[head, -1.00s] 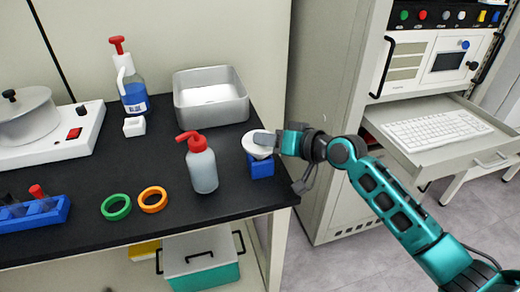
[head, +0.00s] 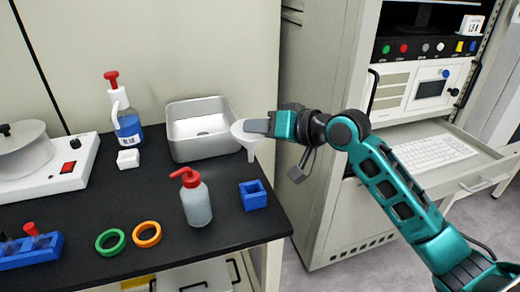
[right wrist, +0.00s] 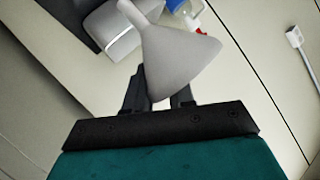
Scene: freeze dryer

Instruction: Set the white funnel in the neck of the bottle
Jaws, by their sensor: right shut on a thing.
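The white funnel (head: 247,134) is held in the air above the bench by my right gripper (head: 262,126). My right gripper is shut on the funnel's rim. In the right wrist view the funnel (right wrist: 178,55) fills the space in front of the fingers, its spout pointing away. A pale bottle (head: 196,204) with a red angled cap stands upright on the bench, below and left of the funnel. Another bottle (head: 127,120), with blue contents and a red top, stands farther back left. My left gripper is not in view.
A blue open holder (head: 253,195) stands empty on the black bench below the funnel. A grey metal basin (head: 200,148) is behind. Green (head: 111,240) and orange rings (head: 147,234) lie at the front. A cabinet (head: 330,90) stands right of the bench.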

